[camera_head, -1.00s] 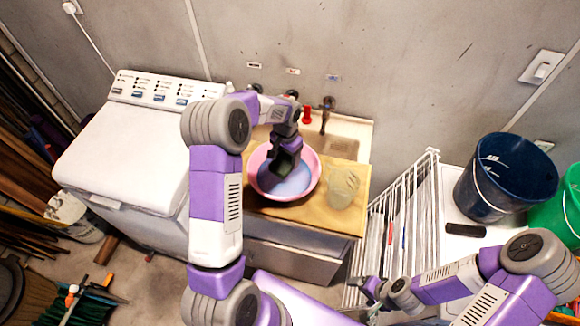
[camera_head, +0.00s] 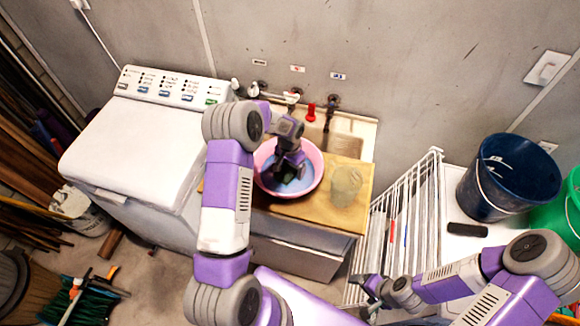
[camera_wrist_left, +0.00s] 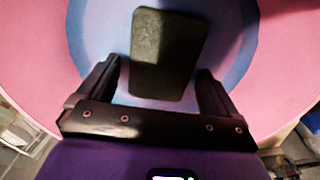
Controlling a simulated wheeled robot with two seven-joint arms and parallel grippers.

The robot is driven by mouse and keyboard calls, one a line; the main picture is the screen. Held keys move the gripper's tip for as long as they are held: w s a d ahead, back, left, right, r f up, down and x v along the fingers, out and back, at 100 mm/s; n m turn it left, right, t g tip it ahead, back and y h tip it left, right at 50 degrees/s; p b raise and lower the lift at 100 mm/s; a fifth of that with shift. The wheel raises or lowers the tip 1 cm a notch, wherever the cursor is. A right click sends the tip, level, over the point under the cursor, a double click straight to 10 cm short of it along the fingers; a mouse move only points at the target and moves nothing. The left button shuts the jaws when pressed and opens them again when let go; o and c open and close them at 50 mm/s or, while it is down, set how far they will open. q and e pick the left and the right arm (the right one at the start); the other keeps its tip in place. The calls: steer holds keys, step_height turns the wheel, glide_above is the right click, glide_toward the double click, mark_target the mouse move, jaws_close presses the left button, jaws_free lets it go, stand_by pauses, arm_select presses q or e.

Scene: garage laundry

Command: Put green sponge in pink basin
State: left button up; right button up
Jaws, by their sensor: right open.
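The pink basin (camera_head: 314,156) sits on the wooden counter by the sink, with a blue bottom or water inside. My left gripper (camera_head: 290,170) reaches down into the basin from above. In the left wrist view the dark green sponge (camera_wrist_left: 168,50) lies inside the basin (camera_wrist_left: 285,50), on the blue area. The fingers of my left gripper (camera_wrist_left: 158,70) are apart, one on each side of the sponge's near part, and appear not to touch it. In the head view the sponge cannot be made out. My right gripper (camera_head: 368,290) is open and empty, low beside the white rack.
A clear container (camera_head: 345,185) stands on the counter right of the basin. The sink (camera_head: 347,146) and taps are behind. A white washing machine (camera_head: 130,150) is at left. A white drying rack (camera_head: 400,225), a dark blue bucket (camera_head: 505,180) and a green bucket (camera_head: 562,215) are at right.

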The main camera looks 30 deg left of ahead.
mark_target(290, 169)
arm_select(q)
steer(key=shift+r, duration=0.1)
step_height(290, 169, up, 12)
stand_by(0.5)
stand_by(0.5)
